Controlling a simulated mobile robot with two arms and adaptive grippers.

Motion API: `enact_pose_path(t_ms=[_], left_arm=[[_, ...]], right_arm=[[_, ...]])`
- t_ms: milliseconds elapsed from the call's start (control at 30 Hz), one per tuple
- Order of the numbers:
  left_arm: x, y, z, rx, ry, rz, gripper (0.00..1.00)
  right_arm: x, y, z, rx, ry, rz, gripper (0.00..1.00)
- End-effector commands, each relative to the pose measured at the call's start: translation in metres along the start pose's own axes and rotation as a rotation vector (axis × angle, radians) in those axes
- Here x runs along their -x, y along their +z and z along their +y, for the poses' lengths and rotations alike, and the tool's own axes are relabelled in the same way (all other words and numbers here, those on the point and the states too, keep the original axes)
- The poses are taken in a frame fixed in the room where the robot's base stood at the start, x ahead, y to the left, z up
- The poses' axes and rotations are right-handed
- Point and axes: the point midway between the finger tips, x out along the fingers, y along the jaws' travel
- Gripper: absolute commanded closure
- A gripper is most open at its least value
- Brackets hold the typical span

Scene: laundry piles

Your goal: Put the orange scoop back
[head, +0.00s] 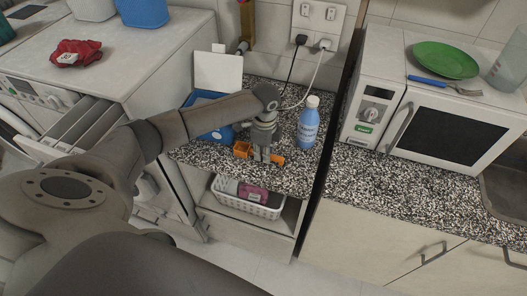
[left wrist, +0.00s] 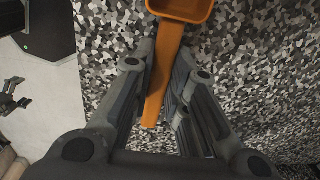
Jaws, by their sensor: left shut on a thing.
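The orange scoop (head: 242,149) is at the speckled counter, near its front edge; it also shows in the left wrist view (left wrist: 183,8), bowl at the top edge. My left gripper (head: 263,156) points down and is shut on the scoop's handle (left wrist: 163,75), with a finger on each side. I cannot tell whether the scoop touches the counter. A blue box (head: 213,134) with a raised white lid (head: 218,72) stands behind, partly hidden by my left arm. My right gripper is not in view.
A blue bottle (head: 309,122) stands close to the right of my left gripper. Cables (head: 297,90) hang from the wall sockets behind. A white basket (head: 247,205) sits on the shelf below. A microwave (head: 398,130) stands on the right counter, and an open washer drawer (head: 90,122) is at left.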

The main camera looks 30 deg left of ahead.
Motion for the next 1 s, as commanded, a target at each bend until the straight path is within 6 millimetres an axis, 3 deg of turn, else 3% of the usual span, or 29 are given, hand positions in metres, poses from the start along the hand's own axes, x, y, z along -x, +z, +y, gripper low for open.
enact_pose_path(t_ms=[167, 200, 333, 733, 867, 1000], left_arm=[[-0.004, 0.000, 0.000, 0.001, 0.001, 0.000, 1.00], [-0.003, 0.000, 0.000, 0.000, 0.000, 0.000, 0.80], [-0.003, 0.000, 0.000, 0.000, 0.001, 0.000, 0.63], [0.003, 0.000, -0.001, 0.000, -0.002, 0.001, 0.63], [0.021, 0.000, -0.001, -0.001, -0.003, 0.001, 0.63], [0.052, 0.000, -0.002, -0.001, -0.005, 0.002, 0.63]], right_arm=[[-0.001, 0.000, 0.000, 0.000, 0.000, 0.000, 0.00], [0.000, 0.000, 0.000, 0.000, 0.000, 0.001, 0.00], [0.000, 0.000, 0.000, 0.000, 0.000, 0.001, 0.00], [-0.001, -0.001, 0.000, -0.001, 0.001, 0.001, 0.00], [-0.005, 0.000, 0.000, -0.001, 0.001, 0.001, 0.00], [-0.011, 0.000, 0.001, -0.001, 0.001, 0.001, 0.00]])
